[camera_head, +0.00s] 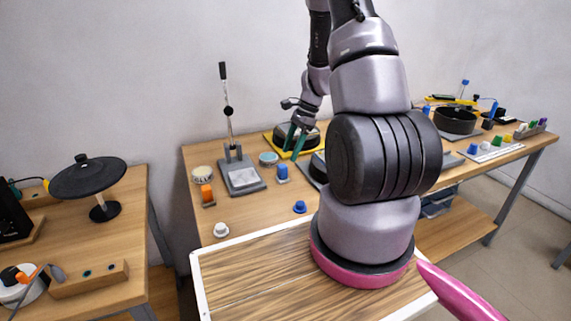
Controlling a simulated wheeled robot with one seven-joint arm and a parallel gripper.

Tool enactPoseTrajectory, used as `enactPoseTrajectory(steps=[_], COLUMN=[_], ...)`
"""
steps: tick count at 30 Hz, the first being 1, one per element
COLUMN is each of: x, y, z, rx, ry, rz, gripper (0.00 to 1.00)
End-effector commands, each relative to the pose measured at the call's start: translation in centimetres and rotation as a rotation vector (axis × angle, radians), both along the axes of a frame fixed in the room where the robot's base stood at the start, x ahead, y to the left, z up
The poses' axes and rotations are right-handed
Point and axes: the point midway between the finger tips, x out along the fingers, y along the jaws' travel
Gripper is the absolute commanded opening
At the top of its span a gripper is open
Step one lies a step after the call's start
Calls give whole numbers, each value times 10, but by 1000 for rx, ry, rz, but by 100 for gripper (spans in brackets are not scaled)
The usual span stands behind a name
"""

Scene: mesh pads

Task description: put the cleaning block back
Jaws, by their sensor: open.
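My gripper (292,151) is over the back middle of the workbench, its two teal fingers pointing down and apart, with nothing seen between them. Its tips show in front of a dark round item on a yellow-edged tray (270,143); I cannot tell whether they touch it. I cannot tell for sure which thing is the cleaning block. Small block-like things in view are a blue block (282,171) just in front of the gripper and an orange block (207,193) at the left. My arm hides the middle right of the bench.
A lever press (240,176) with a tall upright handle stands left of the gripper. A round tin (202,174), a blue knob (299,207) and a white knob (221,230) are nearby. A black pan (456,120) stands at right. A separate table (75,245) stands at left.

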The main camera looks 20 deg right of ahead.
Motion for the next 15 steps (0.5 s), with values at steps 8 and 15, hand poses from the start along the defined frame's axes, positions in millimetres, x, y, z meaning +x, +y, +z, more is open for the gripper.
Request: enactPoseTrajectory(steps=[8,15], x=[0,0], y=[-14,-12], z=[35,50], rx=[0,-4], ry=[-1,-20], rz=[0,22], gripper=[67,67])
